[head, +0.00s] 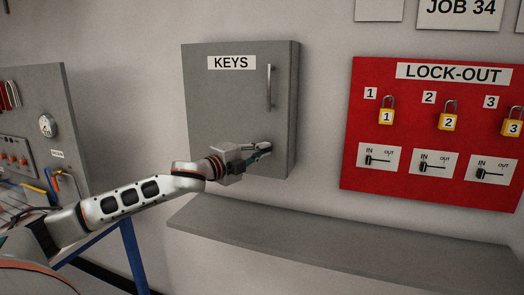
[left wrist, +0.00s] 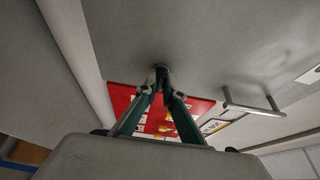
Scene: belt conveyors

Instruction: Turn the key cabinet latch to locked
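The grey key cabinet (head: 225,110) hangs on the wall with its door shut, under a KEYS label, with a vertical bar handle (head: 269,88). My left gripper (head: 262,150) is at the lower right part of the door. In the left wrist view its two fingers (left wrist: 161,84) come together at a small dark round latch (left wrist: 162,69) on the door face and appear closed on it. The fingers cover most of the latch, so I cannot tell which way it points. The handle also shows in the left wrist view (left wrist: 252,104). My right gripper is not in view.
A grey shelf (head: 330,240) runs along the wall below the cabinet. A red LOCK-OUT board (head: 420,195) with yellow padlocks hangs to the right. A grey panel (head: 50,100) with a gauge stands at the left. The wall between cabinet and board is clear.

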